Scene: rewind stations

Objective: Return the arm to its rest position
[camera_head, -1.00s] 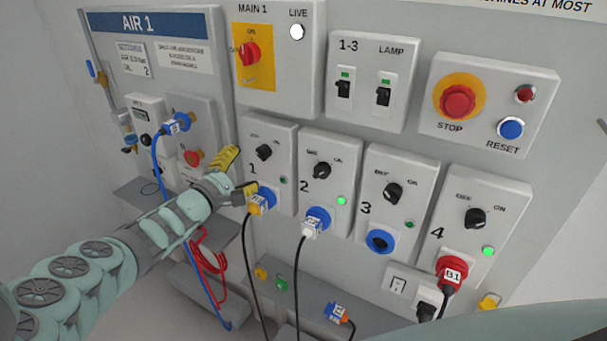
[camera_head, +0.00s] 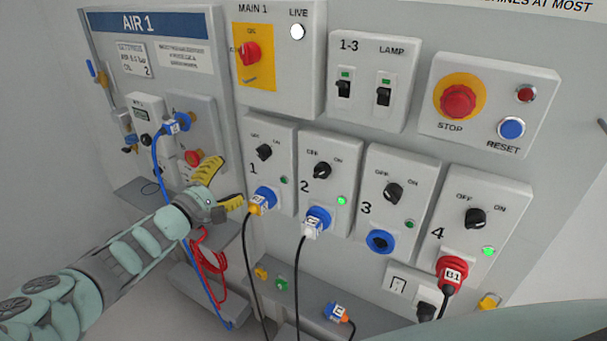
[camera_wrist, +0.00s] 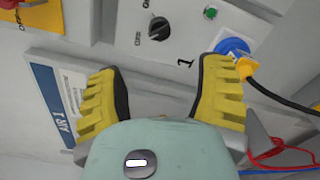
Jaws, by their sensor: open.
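My gripper (camera_head: 222,186) has its yellow fingers spread apart with nothing between them. In the head view it is in front of the panel, just left of socket 1 and its plug (camera_head: 257,204). In the wrist view my gripper (camera_wrist: 160,95) shows both fingers wide apart, with the plug (camera_wrist: 246,67) just beyond the right finger, apart from it as far as I can tell. The plug sits in the blue socket under the black knob of unit 1 (camera_head: 264,152).
Socket 2 holds a white-ended plug (camera_head: 312,228), and socket 4 a red plug (camera_head: 452,274). Socket 3 (camera_head: 380,241) is empty. Cables hang below. A loose blue plug (camera_head: 336,312) lies on the grey ledge. The AIR 1 panel (camera_head: 150,22) is behind and left of my arm.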

